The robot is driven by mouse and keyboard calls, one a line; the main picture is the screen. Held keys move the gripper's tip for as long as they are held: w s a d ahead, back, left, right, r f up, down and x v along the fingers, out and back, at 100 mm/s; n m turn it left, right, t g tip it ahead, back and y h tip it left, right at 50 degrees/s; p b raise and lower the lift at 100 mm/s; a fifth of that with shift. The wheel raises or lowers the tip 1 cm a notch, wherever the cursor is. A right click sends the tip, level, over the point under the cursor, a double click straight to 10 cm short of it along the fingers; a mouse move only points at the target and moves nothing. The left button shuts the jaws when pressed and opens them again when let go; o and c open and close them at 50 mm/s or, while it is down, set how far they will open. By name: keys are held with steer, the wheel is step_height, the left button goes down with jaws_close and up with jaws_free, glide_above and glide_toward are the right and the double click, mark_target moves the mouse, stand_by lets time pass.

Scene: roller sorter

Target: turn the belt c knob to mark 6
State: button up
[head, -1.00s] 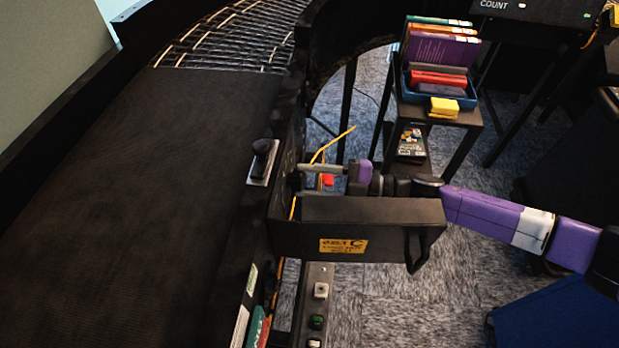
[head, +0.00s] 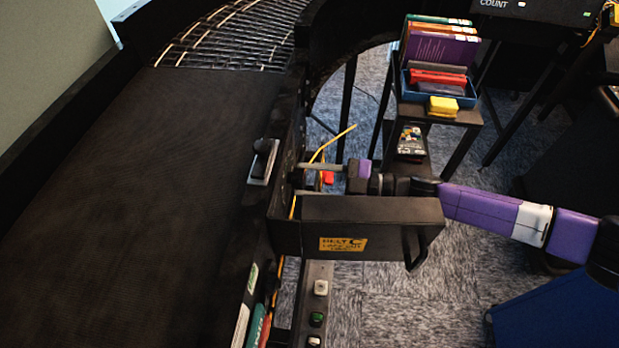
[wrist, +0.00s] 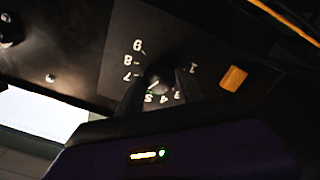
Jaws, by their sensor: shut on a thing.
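In the wrist view the dark belt C knob (wrist: 160,77) sits at the centre of a dial with white numbers. The numbers 9, 8, 7, 5, 4 and 1 show; the 6 is hidden behind a finger. A pale line on the knob points down and left, toward the gap between 7 and 5. My gripper (wrist: 161,88) has a finger on each side of the knob and is shut on it. In the head view my gripper (head: 308,167) reaches the side of the conveyor behind a black box with a yellow BELT C label (head: 343,244); the knob is hidden there.
The conveyor belt (head: 150,190) fills the left. A black lever switch (head: 264,158) stands on its rail. The black box (head: 370,212) juts out just in front of my gripper. A small stand (head: 447,115) with books is behind. An orange tag (wrist: 233,78) is beside the dial.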

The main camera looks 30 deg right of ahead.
steer(key=o, duration=1.4)
steer(key=shift+c, duration=0.2)
steer(key=b+v, duration=0.2)
steer(key=v, duration=0.6)
